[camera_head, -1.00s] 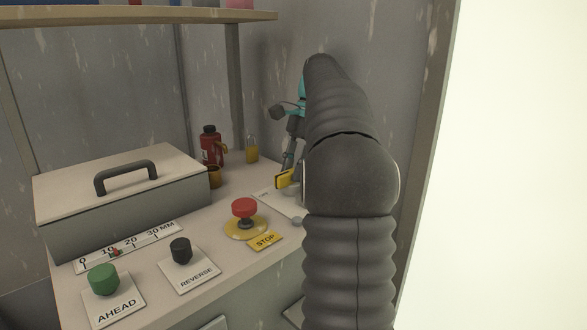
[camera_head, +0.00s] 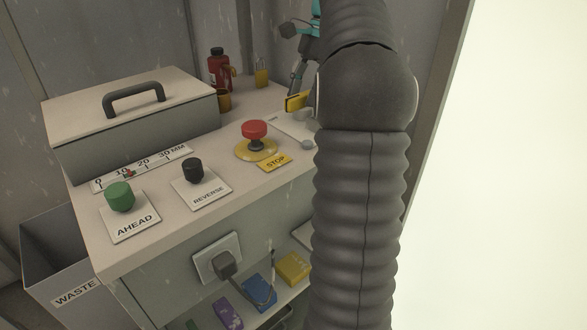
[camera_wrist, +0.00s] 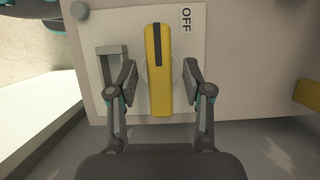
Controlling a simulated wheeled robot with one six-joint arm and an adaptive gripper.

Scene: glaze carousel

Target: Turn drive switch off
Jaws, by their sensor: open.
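The drive switch has a yellow handle (camera_wrist: 158,75) with a dark stripe, on a white plate (camera_wrist: 185,100) marked OFF at one end. In the wrist view the handle runs lengthwise between my gripper's (camera_wrist: 160,85) two open fingers, with a gap on each side. A grey bracket (camera_wrist: 112,60) stands on the plate left of the handle. In the head view the yellow handle (camera_head: 296,102) shows beside my dark arm, which hides part of the plate. My gripper's tips are mostly hidden there.
A red stop button (camera_head: 254,131), a black REVERSE knob (camera_head: 193,170) and a green AHEAD knob (camera_head: 120,197) stand left of the switch. A lidded grey box (camera_head: 135,110), red bottle (camera_head: 218,70) and padlock (camera_head: 262,76) are behind. A waste bin (camera_head: 65,270) stands lower left.

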